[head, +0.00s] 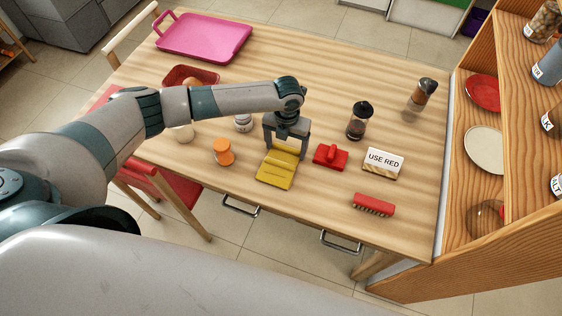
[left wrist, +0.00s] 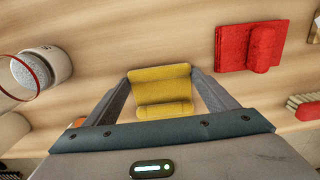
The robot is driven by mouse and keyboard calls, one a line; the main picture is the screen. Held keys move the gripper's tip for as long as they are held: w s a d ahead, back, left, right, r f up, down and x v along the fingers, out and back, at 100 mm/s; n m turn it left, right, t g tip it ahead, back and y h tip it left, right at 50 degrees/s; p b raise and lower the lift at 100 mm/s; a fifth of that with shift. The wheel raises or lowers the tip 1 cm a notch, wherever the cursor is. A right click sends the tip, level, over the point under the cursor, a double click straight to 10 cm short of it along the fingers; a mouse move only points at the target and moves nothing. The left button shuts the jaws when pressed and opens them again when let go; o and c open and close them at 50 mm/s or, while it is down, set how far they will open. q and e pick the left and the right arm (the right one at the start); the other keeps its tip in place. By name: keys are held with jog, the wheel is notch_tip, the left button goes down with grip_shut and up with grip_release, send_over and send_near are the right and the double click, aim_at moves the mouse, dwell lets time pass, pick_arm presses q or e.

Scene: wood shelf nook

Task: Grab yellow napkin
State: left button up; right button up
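The yellow napkin (head: 276,170) lies folded on the wooden table near its front edge. In the left wrist view the napkin (left wrist: 160,86) shows between the two fingers, with a thicker roll at its near side. My left gripper (head: 286,148) points down at the napkin's far part. Its fingers (left wrist: 162,76) are spread, one on each side of the cloth. I cannot tell whether they touch it or how high they are above the table. My right gripper is not in view.
A red folded napkin (head: 330,156) lies just right of the gripper. Nearby are a "USE RED" sign (head: 383,162), a red brush (head: 373,205), an orange-topped shaker (head: 223,151) and a dark-topped jar (head: 359,121). A pink tray (head: 204,37) lies far back. A wooden shelf (head: 455,200) borders the right.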

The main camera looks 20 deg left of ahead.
pick_arm(q)
jog(key=shift+c, duration=0.3)
notch_tip(320, 180, up, 10)
jog(key=b, duration=0.3)
dwell(0.8)
